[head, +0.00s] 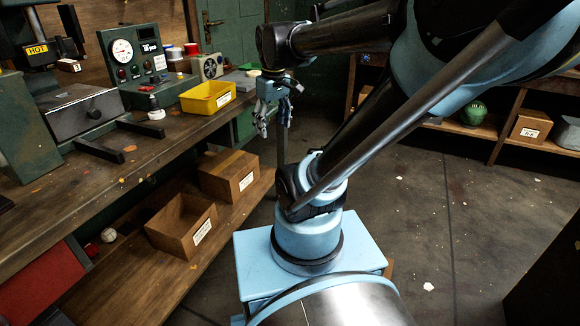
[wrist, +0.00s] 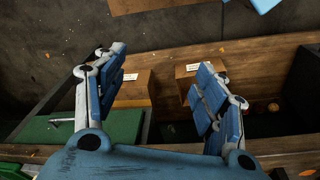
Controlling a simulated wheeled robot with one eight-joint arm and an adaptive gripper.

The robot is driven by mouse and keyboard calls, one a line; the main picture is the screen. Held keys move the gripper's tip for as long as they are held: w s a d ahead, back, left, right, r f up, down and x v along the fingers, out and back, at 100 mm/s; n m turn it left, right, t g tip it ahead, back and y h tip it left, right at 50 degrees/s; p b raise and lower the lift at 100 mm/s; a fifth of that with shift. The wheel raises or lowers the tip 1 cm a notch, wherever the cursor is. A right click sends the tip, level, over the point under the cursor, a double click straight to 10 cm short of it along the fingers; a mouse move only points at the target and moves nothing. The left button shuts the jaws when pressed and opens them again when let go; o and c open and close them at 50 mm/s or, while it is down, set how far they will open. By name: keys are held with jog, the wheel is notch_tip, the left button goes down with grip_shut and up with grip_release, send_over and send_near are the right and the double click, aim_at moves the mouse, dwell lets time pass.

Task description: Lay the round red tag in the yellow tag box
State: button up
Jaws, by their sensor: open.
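The yellow tag box (head: 208,98) is an open tray with a white label on its front, standing on the workbench towards its far end. I cannot make out the round red tag in either view. My gripper (head: 272,118) hangs to the right of the yellow box, off the bench's edge. In the wrist view my gripper (wrist: 163,65) has its two blue-padded fingers spread wide, with nothing between them. The yellow box does not show in the wrist view.
The workbench (head: 140,158) carries a gauge panel (head: 135,62), a dark press (head: 85,115) and a white-based knob (head: 156,110). Cardboard boxes (head: 228,175) stand on the lower shelf; they also show below my gripper (wrist: 133,90). The floor (head: 430,215) to the right is mostly clear.

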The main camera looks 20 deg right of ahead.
jog(key=s+d+f+m, duration=0.3)
jog(key=s+f+m, duration=0.2)
jog(key=s+f, duration=0.3)
notch_tip(320, 180, down, 3)
jog(key=shift+s+d+r+t, duration=0.1)
jog(key=shift+s+d+t, duration=0.15)
jog(key=shift+t, duration=0.05)
jog(key=shift+w+f, duration=0.25)
jog(key=shift+w, duration=0.2)
